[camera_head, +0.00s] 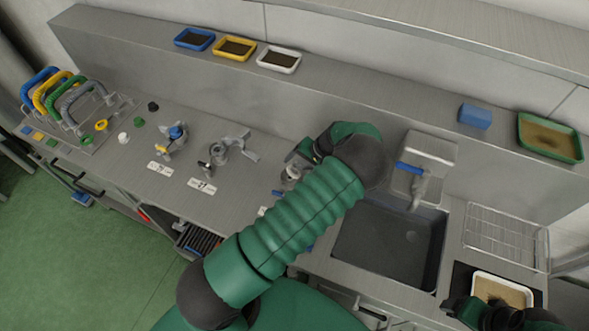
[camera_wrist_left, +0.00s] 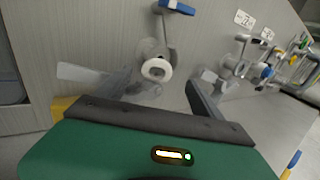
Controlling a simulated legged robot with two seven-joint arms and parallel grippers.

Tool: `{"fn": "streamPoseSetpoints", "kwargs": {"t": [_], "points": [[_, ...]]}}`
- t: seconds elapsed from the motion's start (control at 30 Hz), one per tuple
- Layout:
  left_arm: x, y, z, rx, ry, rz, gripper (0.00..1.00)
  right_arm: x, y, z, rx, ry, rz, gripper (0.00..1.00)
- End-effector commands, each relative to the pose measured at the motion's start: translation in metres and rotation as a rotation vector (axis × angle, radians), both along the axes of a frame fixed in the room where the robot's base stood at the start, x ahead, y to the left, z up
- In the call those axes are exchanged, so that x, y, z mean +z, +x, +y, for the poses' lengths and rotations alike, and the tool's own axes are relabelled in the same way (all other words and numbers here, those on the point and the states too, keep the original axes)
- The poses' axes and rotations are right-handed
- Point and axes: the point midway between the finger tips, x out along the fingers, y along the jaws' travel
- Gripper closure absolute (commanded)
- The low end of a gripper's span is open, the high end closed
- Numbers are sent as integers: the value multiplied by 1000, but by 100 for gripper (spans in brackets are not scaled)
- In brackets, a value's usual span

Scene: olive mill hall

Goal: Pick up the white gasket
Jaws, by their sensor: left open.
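A white ring (camera_wrist_left: 156,69) sits on the end of a grey fitting with a blue handle in the left wrist view. It looks like the white gasket. In the head view the same fitting (camera_head: 291,173) is partly hidden by my left arm. A small white piece (camera_head: 123,138) also lies on the counter at the left; I cannot tell its exact shape. My left gripper (camera_head: 302,157) is open beside the fitting, and the ring shows just beyond it in the wrist view. My right gripper (camera_head: 472,312) is partly in view at the lower right; its fingers are unclear.
Two more fittings (camera_head: 222,150) (camera_head: 175,138) stand left on the counter. A dark sink (camera_head: 388,243) and tap (camera_head: 416,185) are right of my left arm. A wire rack (camera_head: 505,238) and white-rimmed tray (camera_head: 503,284) lie further right. Shelf trays (camera_head: 279,60) stand behind.

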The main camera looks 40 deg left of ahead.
Motion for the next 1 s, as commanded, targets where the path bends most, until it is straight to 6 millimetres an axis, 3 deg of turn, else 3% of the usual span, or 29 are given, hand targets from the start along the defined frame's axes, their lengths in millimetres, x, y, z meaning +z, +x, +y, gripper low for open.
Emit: {"fn": "streamPoseSetpoints", "kwargs": {"t": [0.23, 0.4, 0.6, 1.0], "points": [[-27, 4, 12, 0, 1, 2, 23, 23, 0, 0, 0, 0, 0, 23], [-49, 3, 20, 0, 0, -1, 23, 28, 0, 0, 0, 0, 0, 23], [-51, 3, 21, -1, 0, -2, 23, 26, 0, 0, 0, 0, 0, 23], [-51, 3, 20, 0, -1, -1, 75, 26, 0, 0, 0, 0, 0, 23]]}}
